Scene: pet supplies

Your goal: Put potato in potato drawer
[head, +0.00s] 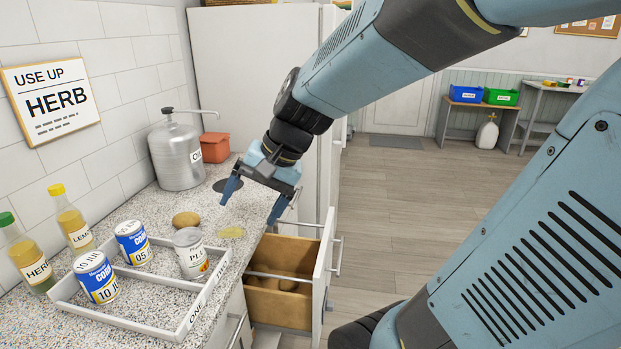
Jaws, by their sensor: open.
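A brown potato (186,219) lies on the speckled counter, behind the can tray. An open drawer (326,262) with a wooden inside juts out from below the counter. A rail crosses it, and brown rounded things like potatoes (286,282) lie inside. No label on the drawer is readable. My gripper (249,212) is open and empty, pointing down above the counter edge. It is to the right of the potato and apart from it, to the upper left of the drawer.
A white tray (128,322) holds several cans, including a plum can (190,252). A flat yellow thing (231,233) lies beside it. Bottles (72,218) stand at left. A metal urn (176,152) and a terracotta pot (215,147) stand behind.

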